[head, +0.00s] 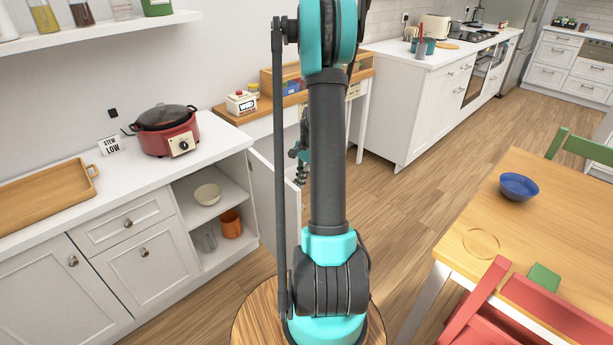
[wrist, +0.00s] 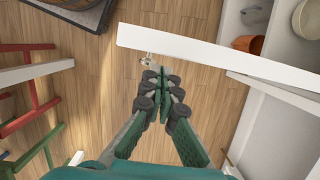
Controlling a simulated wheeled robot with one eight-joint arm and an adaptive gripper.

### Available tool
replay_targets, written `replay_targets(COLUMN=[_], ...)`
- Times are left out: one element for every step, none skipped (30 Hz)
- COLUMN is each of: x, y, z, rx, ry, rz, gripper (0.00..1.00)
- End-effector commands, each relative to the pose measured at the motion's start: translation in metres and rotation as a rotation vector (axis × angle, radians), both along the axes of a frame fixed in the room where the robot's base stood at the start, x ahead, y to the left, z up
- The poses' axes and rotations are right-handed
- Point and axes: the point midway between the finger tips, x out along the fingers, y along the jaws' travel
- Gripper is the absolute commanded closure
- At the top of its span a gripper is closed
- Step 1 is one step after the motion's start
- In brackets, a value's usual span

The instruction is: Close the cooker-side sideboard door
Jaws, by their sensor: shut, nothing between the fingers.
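The white sideboard door (head: 266,205) stands wide open at the right end of the sideboard (head: 100,250), on the side with the red cooker (head: 167,130). My arm hides part of the door in the head view. In the wrist view the door (wrist: 215,58) shows as a long white edge, with a small metal handle (wrist: 147,61) near its free end. My gripper (wrist: 164,88) is shut and empty, close to the handle and door face; I cannot tell whether it touches. In the head view my gripper (head: 299,177) is partly behind my arm, beside the door.
The open compartment holds a cream bowl (head: 207,194), an orange mug (head: 231,224) and a glass (head: 208,241). A wooden side table (head: 245,116) stands behind the door. A dining table (head: 535,235) with a red chair (head: 500,310) is at right. Wooden floor lies clear between.

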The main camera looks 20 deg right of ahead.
Motion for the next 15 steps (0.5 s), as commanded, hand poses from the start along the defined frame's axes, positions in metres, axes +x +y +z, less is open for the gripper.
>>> replay_targets(x=[-0.0012,-0.0016,-0.0022,-0.0024,-0.0025,-0.0026,-0.0027,-0.0027,-0.0027,-0.0027,-0.0026,-0.0026,-0.0026,-0.0026,-0.0026], y=[0.0041,0.0058,0.0075,0.0084,0.0092,0.0097,0.0099,0.0100,0.0098,0.0098,0.0097,0.0096,0.0096,0.0096,0.0097], z=[0.0002,0.0004,0.0004,0.0004,0.0004,0.0005,0.0004,0.0004,0.0005,0.0005,0.0005,0.0004,0.0004,0.0004,0.0005], rx=[0.000,0.000,0.000,0.000,0.000,0.000,0.000,0.000,0.000,0.000,0.000,0.000,0.000,0.000,0.000], ry=[0.000,0.000,0.000,0.000,0.000,0.000,0.000,0.000,0.000,0.000,0.000,0.000,0.000,0.000,0.000], rz=[0.001,0.001,0.001,0.001,0.001,0.001,0.001,0.000,0.000,0.000,0.000,0.000,0.000,0.000,0.000], gripper=[1.00,1.00,1.00,1.00,1.00,1.00,1.00,1.00,1.00,1.00,1.00,1.00,1.00,1.00,1.00])
